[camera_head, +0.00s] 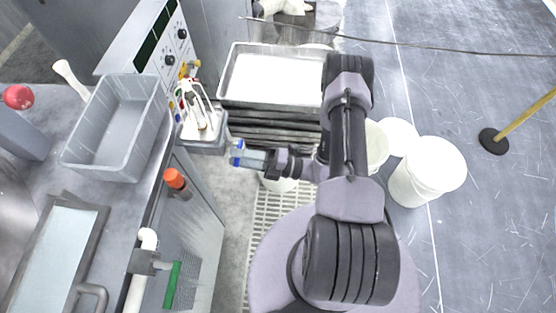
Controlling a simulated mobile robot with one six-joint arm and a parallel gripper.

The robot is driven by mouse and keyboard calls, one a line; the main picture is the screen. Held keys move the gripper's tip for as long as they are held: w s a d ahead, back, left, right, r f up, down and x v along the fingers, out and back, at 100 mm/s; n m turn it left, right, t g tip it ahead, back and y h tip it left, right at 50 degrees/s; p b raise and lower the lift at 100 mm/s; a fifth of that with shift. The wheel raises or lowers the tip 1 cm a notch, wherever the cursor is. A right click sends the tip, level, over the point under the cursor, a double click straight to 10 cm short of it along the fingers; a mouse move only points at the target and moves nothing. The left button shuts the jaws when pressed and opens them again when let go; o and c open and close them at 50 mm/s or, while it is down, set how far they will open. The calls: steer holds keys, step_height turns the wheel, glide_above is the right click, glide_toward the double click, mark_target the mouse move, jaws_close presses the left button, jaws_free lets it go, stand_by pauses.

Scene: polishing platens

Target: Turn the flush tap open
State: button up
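The flush tap looks to be the grey valve body (143,262) on a white pipe (148,239) at the bench's front side, lower left. Its green lever (172,286) stands to the right of the pipe, joined by a short stem, and runs roughly along the pipe. My gripper (235,153) has blue tips and points left, beyond and to the right of the tap, well apart from it. It is near the grey caddy. The tips are too small to tell whether they are open or shut.
An orange-capped part (175,180) stands at the bench edge between gripper and tap. A grey caddy (208,148) with tools is close to my gripper. A grey bin (118,125) sits on the bench. Floor grating (268,215) shows below, with open space right of the tap.

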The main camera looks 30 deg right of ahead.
steer(key=p+v, duration=0.1)
steer(key=v, duration=1.5)
steer(key=shift+s+d+p, duration=0.3)
steer(key=w+a+r+n+g+h, duration=0.1)
steer(key=a+r+n+g+h, duration=0.2)
steer(key=r+n+g, duration=0.55)
steer(key=w+a+r+n+g+h, duration=0.1)
steer(key=a+r+n+g+h, duration=0.3)
steer(key=r+n, duration=0.7)
steer(key=s+a+r+n+t+h, duration=0.3)
steer(key=r+n, duration=0.4)
steer(key=n, duration=0.3)
steer(key=s+a+r+n+t+h, duration=0.3)
steer(key=a+r+n+h, duration=0.1)
steer(key=r+n, duration=0.4)
steer(key=shift+s+a+n, duration=0.15)
steer(key=shift+a+n, duration=0.45)
steer(key=shift+n, duration=0.25)
